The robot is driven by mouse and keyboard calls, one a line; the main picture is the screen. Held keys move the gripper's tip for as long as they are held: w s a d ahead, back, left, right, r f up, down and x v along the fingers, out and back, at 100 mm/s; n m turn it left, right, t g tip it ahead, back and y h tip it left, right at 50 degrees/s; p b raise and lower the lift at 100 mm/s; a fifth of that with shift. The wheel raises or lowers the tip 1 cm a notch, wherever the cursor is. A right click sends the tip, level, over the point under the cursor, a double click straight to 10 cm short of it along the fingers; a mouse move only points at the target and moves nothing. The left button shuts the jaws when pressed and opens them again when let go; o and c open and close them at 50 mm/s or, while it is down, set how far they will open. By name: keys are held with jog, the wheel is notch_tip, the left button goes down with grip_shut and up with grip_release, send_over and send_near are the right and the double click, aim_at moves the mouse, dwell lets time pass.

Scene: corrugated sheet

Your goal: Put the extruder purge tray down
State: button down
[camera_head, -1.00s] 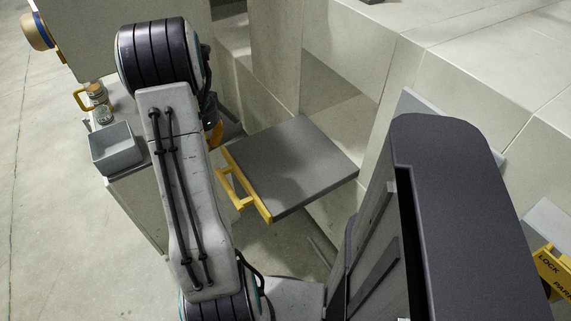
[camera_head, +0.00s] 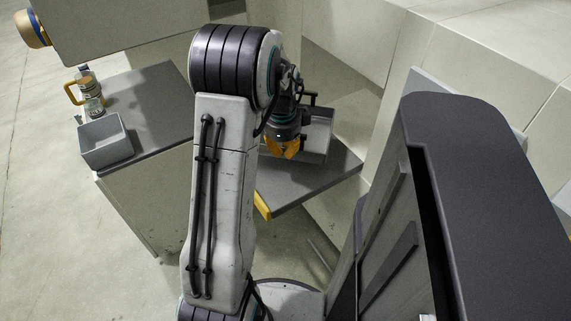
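The extruder purge tray, seen as a grey open tray (camera_head: 318,140), is over the far part of the grey pull-out shelf (camera_head: 300,190) in the middle of the view. My gripper (camera_head: 283,150), with orange fingers, points down at the tray's left side and appears shut on it. The fingers and the arm hide part of the tray, including the gripped edge. I cannot tell whether the tray's underside touches the shelf. The shelf's yellow front handle (camera_head: 262,205) shows only partly behind my arm.
A grey counter (camera_head: 150,105) at left carries a grey bin (camera_head: 106,141) and a glass jar (camera_head: 94,106) near a yellow handle. Pale walls border the shelf behind and to the right. The near part of the shelf is bare.

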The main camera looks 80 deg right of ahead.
aim_at(284, 173)
jog(key=shift+d+f+b, duration=0.1)
jog(key=shift+f+b, duration=0.45)
jog(key=shift+f, duration=2.4)
jog(key=shift+f, duration=0.2)
jog(key=c, duration=1.4)
grip_release()
jog(key=r, duration=0.4)
jog(key=a+r+p, duration=0.1)
jog(key=r, duration=0.3)
jog(key=r+p, duration=0.1)
jog(key=r, duration=0.3)
jog(key=shift+w+a+r, duration=0.1)
jog(key=shift+a, duration=0.25)
